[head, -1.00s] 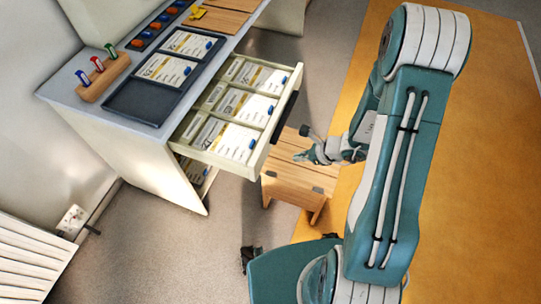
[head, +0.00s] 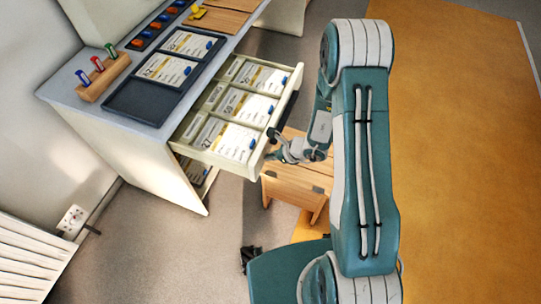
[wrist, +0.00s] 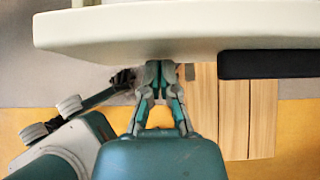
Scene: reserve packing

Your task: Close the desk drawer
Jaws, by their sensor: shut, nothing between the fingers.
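The desk drawer (head: 214,151) is pulled out from the desk (head: 124,140), with its cream front facing my arm. It holds several white-labelled packs in compartments. A dark handle (head: 283,117) runs along the front, and it also shows in the wrist view (wrist: 268,64). My gripper (head: 272,147) is at the drawer front, near the handle's lower end. In the wrist view my gripper (wrist: 160,66) is shut and empty, its fingertips at the lower edge of the cream drawer front (wrist: 180,30), left of the handle. I cannot tell whether they touch it.
A wooden stool (head: 290,185) stands on the floor under and beside the drawer front. A lower drawer (head: 196,172) shows below. The desktop carries a dark tray (head: 150,98) and a wooden block with coloured stamps (head: 103,78). The orange mat (head: 450,150) at right is clear.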

